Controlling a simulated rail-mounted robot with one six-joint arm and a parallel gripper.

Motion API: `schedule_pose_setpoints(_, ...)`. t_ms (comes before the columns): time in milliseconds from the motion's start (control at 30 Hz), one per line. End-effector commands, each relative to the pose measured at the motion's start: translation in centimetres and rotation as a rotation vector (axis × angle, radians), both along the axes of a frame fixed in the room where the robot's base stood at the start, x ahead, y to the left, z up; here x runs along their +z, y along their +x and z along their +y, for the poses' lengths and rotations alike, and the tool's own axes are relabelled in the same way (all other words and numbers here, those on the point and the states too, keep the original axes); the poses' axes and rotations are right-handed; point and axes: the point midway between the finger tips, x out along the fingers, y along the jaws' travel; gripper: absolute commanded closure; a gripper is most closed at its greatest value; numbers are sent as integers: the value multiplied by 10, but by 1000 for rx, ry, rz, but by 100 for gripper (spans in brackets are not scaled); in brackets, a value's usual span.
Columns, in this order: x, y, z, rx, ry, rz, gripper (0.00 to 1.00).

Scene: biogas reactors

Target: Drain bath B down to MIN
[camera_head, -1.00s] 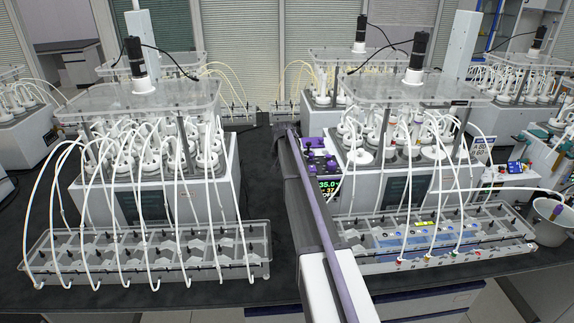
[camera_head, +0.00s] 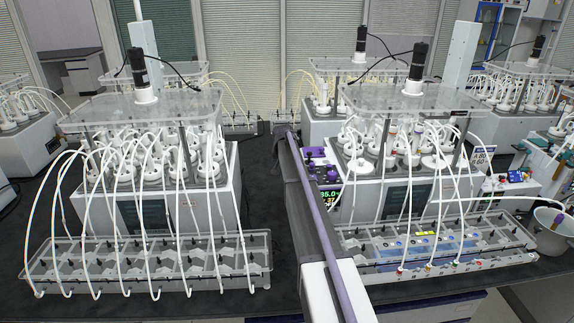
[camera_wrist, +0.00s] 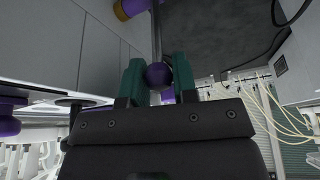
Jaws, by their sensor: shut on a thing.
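In the wrist view, the two green fingers of my gripper (camera_wrist: 159,80) are closed on a round purple knob (camera_wrist: 158,75). A thin metal rod runs up behind the knob. Two water baths stand on the dark bench: a left one (camera_head: 165,222) and a right one (camera_head: 425,195). I cannot tell which is bath B. A control panel with purple knobs (camera_head: 320,165) and a lit display (camera_head: 332,200) sits at the left of the right bath. The water levels are not readable.
Trays with white hoses stand before the left bath (camera_head: 150,285) and right bath (camera_head: 455,262). A purple and yellow part (camera_wrist: 130,8) shows above the gripper. Dark bench shows between the baths.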

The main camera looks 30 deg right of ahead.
Motion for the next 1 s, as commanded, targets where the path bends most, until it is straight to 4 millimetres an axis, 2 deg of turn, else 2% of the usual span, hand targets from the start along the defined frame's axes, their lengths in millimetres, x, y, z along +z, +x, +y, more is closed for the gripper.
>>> schedule_pose_setpoints(67,0,2,1,2,0,-4,100)
schedule_pose_setpoints(100,0,2,1,2,0,-4,70)
schedule_pose_setpoints(333,0,1,1,0,0,-1,48)
schedule_pose_setpoints(567,1,0,1,0,1,-1,48)
schedule_pose_setpoints(667,9,-2,2,0,1,-1,48)
schedule_pose_setpoints(767,25,-6,6,0,1,-1,48)
schedule_pose_setpoints(1000,83,-24,20,1,0,0,48)
